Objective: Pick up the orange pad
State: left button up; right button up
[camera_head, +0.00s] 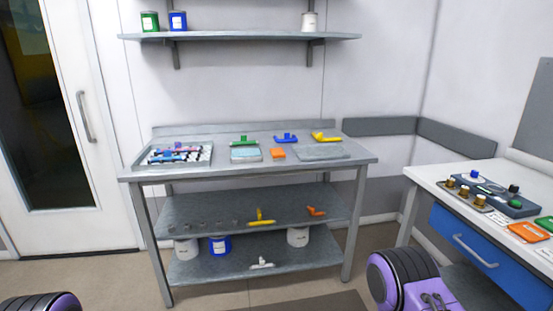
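A small flat orange piece (278,153) lies on the top of the grey metal workbench (350,160), between a light blue-topped tray and a grey plate. A larger flat orange item (528,232) with a pale marking lies on the white table at the right. I cannot tell for certain which of the two is the orange pad. Purple and black parts of my arms show at the bottom left and bottom right. Neither of my grippers can be made out, and nothing touches either orange piece.
Green (243,141), blue (286,138) and yellow (326,137) handled parts stand behind the small orange piece. A tray (140,160) of parts is at the bench's left. A dark control box (495,197) and brass-coloured pieces occupy the right table.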

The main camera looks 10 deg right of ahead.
aim_at(278, 154)
jog(key=u, duration=0.45)
jog(key=i, duration=1.65)
jog(key=z, duration=0.65)
